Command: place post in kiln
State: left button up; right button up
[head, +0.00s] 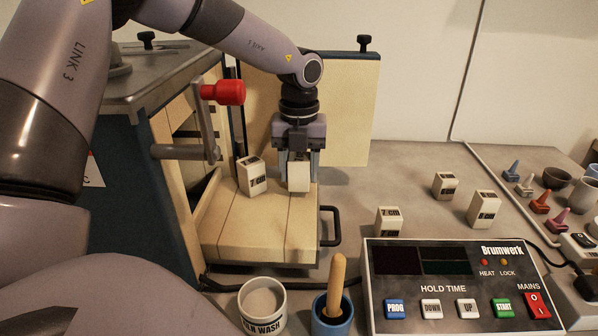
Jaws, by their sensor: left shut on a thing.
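My left gripper (298,168) points straight down over the cream brick slab (262,232) at the kiln's front. It is shut on a small cream post (299,178). Whether the post's underside touches the slab I cannot tell. A second post (252,176) with black lettering stands on the slab, just left of the held one and apart from it. The kiln (125,140) is at the left, its front partly hidden by my arm. Three more posts stand on the table: one behind the control box (390,220), one farther back (444,185), one at right (484,208). My right gripper is not in view.
A cream panel (345,110) stands upright behind my gripper. A red-knobbed lever (222,92) juts out at the kiln. A metal handle (331,228) sticks out right of the slab. The control box (455,285), a kiln wash pot (262,305) and a blue pot (333,318) stand in front.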

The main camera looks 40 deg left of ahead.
aim_at(299, 157)
pick_arm(q)
jog(key=shift+f, duration=0.6)
jog(key=o, duration=1.2)
jog(key=shift+f, duration=0.1)
notch_tip(299, 157, up, 12)
jog(key=shift+r, duration=0.15)
